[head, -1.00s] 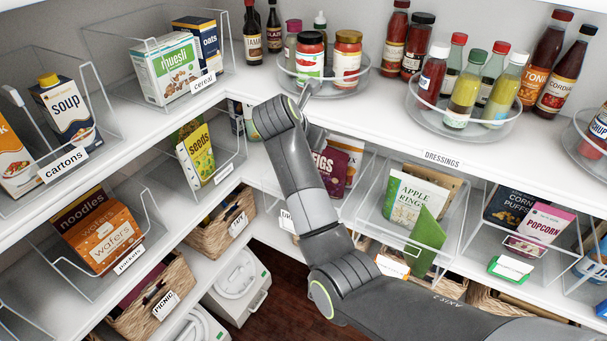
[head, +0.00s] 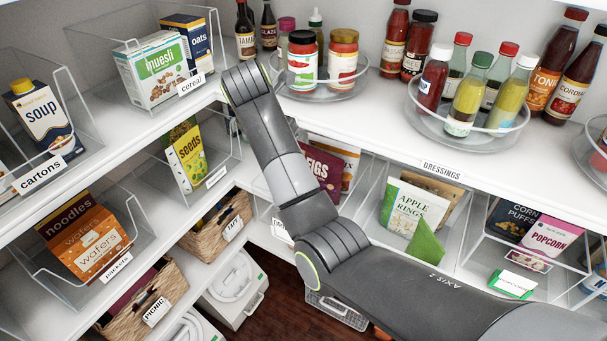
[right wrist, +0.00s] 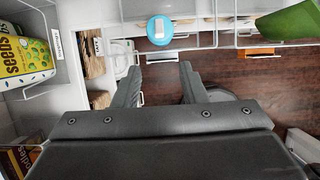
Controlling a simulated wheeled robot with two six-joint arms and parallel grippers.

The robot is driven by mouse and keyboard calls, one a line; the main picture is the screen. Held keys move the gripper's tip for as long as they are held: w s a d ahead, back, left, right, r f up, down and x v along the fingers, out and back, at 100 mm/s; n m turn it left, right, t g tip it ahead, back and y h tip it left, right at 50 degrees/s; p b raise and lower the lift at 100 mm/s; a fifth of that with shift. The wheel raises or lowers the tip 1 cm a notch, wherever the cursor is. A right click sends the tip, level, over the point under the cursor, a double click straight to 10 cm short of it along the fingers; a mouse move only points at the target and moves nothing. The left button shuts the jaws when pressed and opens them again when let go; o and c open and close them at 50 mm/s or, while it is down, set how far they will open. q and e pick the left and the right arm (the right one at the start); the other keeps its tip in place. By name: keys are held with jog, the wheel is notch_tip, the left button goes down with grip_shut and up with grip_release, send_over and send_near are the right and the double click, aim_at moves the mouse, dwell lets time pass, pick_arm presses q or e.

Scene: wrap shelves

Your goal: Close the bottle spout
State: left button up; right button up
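No bottle with an open spout can be made out for sure. Several bottles stand on the top shelf, including a yellow dressing bottle with a green cap (head: 468,95) and a red one with a white cap (head: 433,78) on the clear turntable (head: 420,118). My right arm reaches to the shelf corner in the head view; its gripper is hidden there. In the right wrist view my right gripper (right wrist: 161,68) is open, with nothing between its fingers. A round blue lid (right wrist: 160,30) lies beyond the fingertips, apart from them. My left gripper is out of view.
A second turntable (head: 345,92) holds jars and small bottles behind my right arm. Clear bins with cartons, a yellow seeds pack (head: 185,155) and snack packs line the shelves. Shelf edges (head: 520,195) and bin walls lie close to the arm.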

jog(key=b+x, duration=0.5)
jog(key=x, duration=1)
jog(key=shift+d+f, duration=0.1)
jog(key=shift+f, duration=0.15)
jog(key=shift+x, duration=0.75)
jog(key=shift+c, duration=0.2)
grip_shut()
